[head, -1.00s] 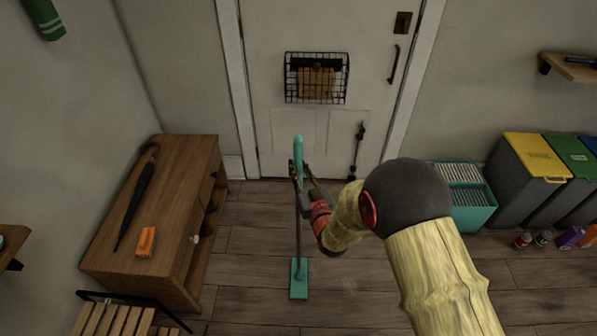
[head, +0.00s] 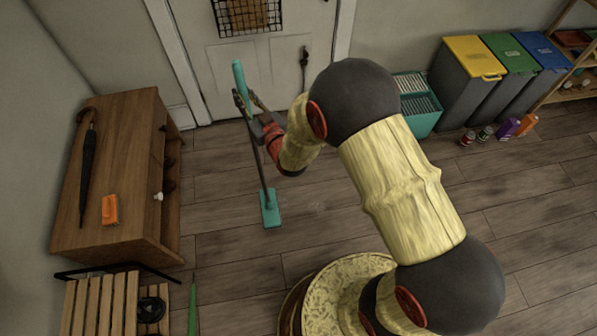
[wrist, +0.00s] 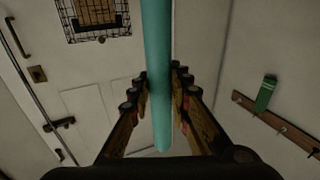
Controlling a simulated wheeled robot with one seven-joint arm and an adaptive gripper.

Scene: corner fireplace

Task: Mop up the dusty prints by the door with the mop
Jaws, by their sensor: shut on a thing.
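The mop has a teal grip (head: 239,76), a dark shaft and a flat teal head (head: 270,208). The head rests on or just above the wood floor in front of the door (head: 222,82); I cannot tell if it touches. My gripper (head: 246,104) is shut on the mop's upper handle, and the mop leans slightly. In the wrist view the teal handle (wrist: 158,80) runs between the fingers. Very faint pale marks (head: 318,207) show on the floor right of the mop head; they are hard to make out.
A wooden cabinet (head: 118,165) with an umbrella and an orange item stands left. A slatted bench (head: 100,305) is at lower left. A teal crate (head: 418,108), lidded bins (head: 468,80) and small containers (head: 508,127) line the right wall. The middle floor is open.

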